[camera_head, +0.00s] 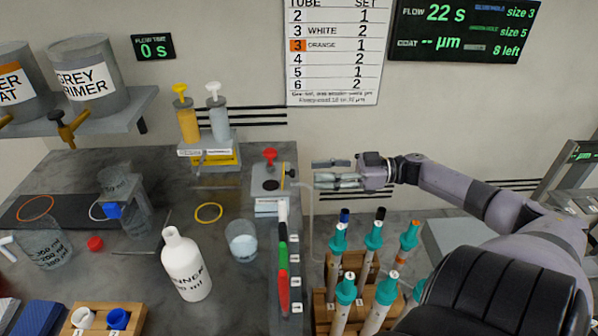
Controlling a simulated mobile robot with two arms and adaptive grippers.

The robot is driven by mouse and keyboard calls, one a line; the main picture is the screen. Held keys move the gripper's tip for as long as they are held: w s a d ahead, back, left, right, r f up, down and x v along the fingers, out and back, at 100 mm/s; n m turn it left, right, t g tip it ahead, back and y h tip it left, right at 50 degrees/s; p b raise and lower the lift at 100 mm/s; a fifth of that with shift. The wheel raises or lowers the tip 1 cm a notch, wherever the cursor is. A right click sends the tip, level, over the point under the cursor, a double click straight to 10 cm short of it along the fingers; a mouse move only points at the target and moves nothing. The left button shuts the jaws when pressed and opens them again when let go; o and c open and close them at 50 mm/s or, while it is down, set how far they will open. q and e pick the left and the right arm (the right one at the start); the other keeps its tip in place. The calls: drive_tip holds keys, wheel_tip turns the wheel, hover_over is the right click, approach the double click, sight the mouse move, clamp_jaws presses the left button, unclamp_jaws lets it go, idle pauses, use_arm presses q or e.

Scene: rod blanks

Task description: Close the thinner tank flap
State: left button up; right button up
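My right gripper (326,172) reaches in from the right, its fingers pointing left. The fingers look apart, with nothing seen between them. It is just right of a small grey-white box (271,207) with a red knob (270,155) and a dark round spot on top. A gap shows between fingertips and box. I cannot tell whether this box is the thinner tank, and no flap can be clearly made out. A white bottle (187,268) with a partly readable label ending in "NNER" stands upright on the bench. My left gripper is not in view.
Labelled tanks (88,82) with taps stand on the shelf at upper left. A rack (322,318) of teal-collared tubes stands below my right arm. Beakers (243,241), coloured rings and a red cap lie on the grey bench.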

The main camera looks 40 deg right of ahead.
drive_tip(key=x, duration=0.6)
clamp_jaws()
idle(0.4)
